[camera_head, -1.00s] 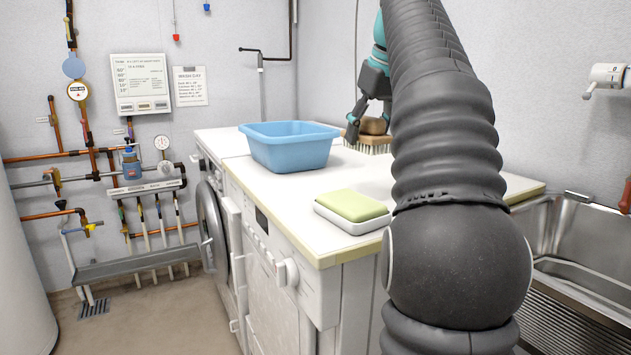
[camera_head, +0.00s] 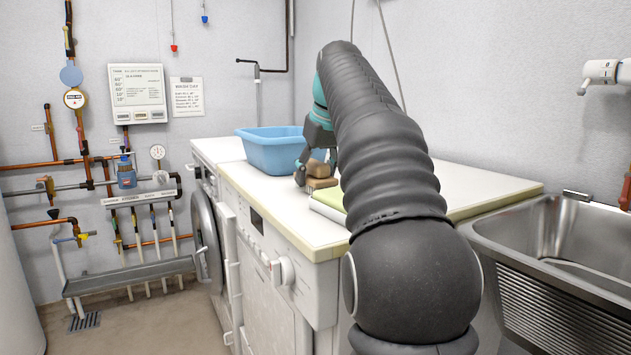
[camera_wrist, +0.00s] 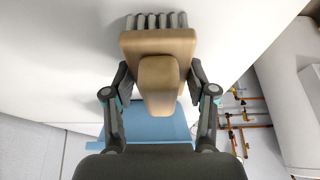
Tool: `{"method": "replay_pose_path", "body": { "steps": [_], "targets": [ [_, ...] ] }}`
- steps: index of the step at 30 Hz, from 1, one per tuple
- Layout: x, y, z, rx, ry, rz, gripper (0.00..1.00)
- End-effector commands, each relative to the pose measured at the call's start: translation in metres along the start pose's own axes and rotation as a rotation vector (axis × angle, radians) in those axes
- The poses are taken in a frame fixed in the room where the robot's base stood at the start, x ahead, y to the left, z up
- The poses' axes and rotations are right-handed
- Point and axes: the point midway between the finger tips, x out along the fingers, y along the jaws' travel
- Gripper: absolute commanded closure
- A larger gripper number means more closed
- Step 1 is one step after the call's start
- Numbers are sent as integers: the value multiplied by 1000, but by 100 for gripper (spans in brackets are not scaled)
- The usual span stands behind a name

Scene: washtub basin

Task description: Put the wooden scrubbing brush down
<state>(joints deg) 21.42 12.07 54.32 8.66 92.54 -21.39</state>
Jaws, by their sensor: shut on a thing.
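The wooden scrubbing brush (camera_wrist: 183,42) has a tan wooden block, a raised wooden grip and pale bristles along one edge. In the wrist view my gripper (camera_wrist: 160,88) is shut on the grip, one finger on each side. In the head view the brush (camera_head: 322,183) shows at my gripper (camera_head: 313,172), over the white worktop between the blue basin and the green sponge. The bristles are hidden in the head view, and I cannot tell whether they touch the worktop.
A blue basin (camera_head: 270,150) stands behind and left of the brush. A green sponge on a white dish (camera_head: 328,208) lies just in front, partly behind my arm. The white worktop (camera_head: 455,190) is clear on the right. A steel sink (camera_head: 540,235) is at the right.

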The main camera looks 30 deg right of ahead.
Motion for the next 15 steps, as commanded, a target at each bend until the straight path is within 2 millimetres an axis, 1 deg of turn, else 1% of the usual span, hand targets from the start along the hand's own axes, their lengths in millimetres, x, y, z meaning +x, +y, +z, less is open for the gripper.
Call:
{"method": "replay_pose_path", "body": {
  "steps": [11,12,15],
  "targets": [
    [3,0,2,0,1,0,82],
    [4,0,2,0,1,0,41],
    [3,0,2,0,1,0,18]
  ]
}}
